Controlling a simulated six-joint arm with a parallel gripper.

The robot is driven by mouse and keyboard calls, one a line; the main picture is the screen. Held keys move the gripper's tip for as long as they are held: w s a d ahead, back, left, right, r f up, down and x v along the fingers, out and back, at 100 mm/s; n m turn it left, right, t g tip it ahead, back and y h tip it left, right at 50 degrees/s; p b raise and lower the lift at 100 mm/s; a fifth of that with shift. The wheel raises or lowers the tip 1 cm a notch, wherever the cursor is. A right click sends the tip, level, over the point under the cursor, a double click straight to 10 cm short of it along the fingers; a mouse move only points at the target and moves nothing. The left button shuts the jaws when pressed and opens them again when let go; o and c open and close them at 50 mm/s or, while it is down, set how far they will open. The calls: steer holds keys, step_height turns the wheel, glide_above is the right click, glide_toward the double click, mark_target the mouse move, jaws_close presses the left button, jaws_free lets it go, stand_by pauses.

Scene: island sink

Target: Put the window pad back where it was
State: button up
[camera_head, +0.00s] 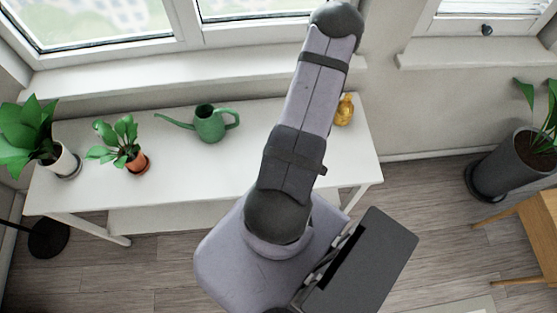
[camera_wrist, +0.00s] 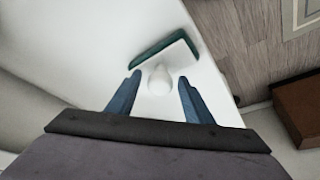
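The window pad, with a teal head (camera_wrist: 165,52) and a pale rounded handle, lies on a white surface in the wrist view. The handle points back toward my gripper (camera_wrist: 159,79). My gripper's two blue fingers are spread, one on each side of the handle, with visible gaps between them and it. I cannot tell how far above the handle the fingertips are. In the head view my arm reaches over the white table (camera_head: 250,165), and the gripper and the pad do not show there.
A green watering can (camera_head: 210,124), a small plant in an orange pot (camera_head: 137,162), a plant in a white pot (camera_head: 64,163) and an amber bottle (camera_head: 345,110) stand on the table. A window sill (camera_head: 150,75) runs behind it. A brown box-like object (camera_wrist: 300,110) is right in the wrist view.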

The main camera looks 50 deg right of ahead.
steer(key=shift+r, duration=0.15)
steer(key=p+v, duration=0.5)
steer(key=v, duration=0.7)
stand_by(0.3)
